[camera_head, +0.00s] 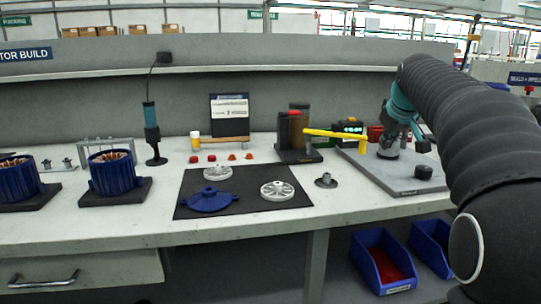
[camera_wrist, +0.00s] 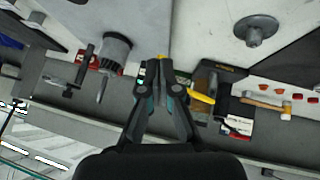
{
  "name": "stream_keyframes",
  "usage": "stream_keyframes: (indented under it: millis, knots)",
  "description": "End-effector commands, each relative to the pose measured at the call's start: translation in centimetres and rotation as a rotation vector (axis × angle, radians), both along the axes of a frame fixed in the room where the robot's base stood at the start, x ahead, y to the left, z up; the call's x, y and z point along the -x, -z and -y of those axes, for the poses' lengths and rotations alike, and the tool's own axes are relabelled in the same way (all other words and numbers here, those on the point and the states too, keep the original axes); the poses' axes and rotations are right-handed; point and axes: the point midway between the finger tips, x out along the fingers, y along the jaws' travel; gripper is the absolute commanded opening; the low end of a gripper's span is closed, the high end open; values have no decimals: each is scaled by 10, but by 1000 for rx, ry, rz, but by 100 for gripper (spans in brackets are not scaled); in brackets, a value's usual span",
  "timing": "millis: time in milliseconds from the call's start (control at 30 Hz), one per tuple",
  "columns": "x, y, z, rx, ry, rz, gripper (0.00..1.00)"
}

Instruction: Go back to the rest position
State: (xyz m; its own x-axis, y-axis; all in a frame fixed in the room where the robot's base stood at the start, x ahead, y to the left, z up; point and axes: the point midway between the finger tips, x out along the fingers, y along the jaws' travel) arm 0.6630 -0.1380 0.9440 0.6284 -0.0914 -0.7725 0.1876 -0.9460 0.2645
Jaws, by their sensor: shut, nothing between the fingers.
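My gripper (camera_wrist: 162,65) shows in the wrist view with its two dark fingers closed together at the tips and nothing between them. It is above the bench, with a yellow-handled tool (camera_wrist: 202,97) partly hidden behind its fingers. In the head view my dark arm fills the right side, and the fingers cannot be made out there. The yellow tool (camera_head: 335,134) lies across from a dark stand (camera_head: 297,155) toward a grey plate (camera_head: 408,180) on the right.
A black mat (camera_head: 245,208) holds a blue flanged part (camera_head: 209,201) and pale wheels (camera_head: 277,190). Blue-walled stators (camera_head: 113,178) stand at left. A small grey flanged part (camera_head: 326,181) sits right of the mat. Blue bins (camera_head: 382,262) are below the bench. A wall (camera_head: 230,95) rises behind.

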Motion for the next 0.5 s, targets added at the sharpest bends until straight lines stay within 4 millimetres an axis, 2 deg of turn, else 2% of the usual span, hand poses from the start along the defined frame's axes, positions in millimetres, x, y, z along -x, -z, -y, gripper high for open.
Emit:
stream_keyframes:
  millis: [167,267,500]
  knots:
    - [30,39,-11,-77,87,-60,0]
    - [59,64,-23,-125,147,-97,0]
    - [153,126,-63,-219,270,-181,0]
